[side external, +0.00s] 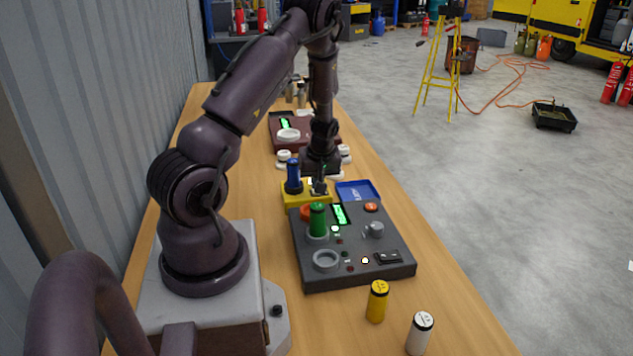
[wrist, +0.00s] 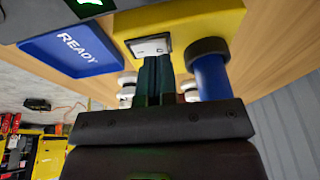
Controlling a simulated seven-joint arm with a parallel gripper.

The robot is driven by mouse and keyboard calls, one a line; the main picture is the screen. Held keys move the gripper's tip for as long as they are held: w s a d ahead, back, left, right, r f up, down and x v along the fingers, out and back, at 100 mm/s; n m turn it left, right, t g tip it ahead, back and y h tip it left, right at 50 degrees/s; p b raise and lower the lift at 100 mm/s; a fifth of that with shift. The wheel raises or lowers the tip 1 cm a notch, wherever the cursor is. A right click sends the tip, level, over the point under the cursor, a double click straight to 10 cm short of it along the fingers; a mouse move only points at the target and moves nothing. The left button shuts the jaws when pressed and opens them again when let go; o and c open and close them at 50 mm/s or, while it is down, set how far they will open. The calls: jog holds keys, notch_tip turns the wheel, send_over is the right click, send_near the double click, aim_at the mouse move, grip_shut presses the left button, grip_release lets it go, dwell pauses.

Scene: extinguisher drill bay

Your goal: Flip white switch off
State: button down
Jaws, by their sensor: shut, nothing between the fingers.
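A white rocker switch (wrist: 148,47) in a dark frame sits on a yellow block (wrist: 195,24) in the wrist view. My gripper (side external: 319,187) is shut and empty, pointing down over the block. In the wrist view its fingertips (wrist: 157,62) are right at the switch's near edge; I cannot tell whether they touch it.
A blue cylinder (side external: 293,174) stands upright on the block, close beside my fingers. A blue READY tray (side external: 358,190) is to the right. The grey panel (side external: 378,275) holds a green cylinder (side external: 317,218), knobs and a dark rocker. Yellow (side external: 377,302) and white (side external: 420,334) cylinders stand in front.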

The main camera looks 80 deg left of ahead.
jog(key=shift+f, duration=0.3)
jog(key=shift+s+f, duration=0.25)
jog(key=shift+f, duration=0.15)
jog(key=shift+w, duration=0.15)
jog(key=shift+w+r, duration=0.15)
jog(key=shift+w, duration=0.7)
jog(key=shift+r, duration=0.15)
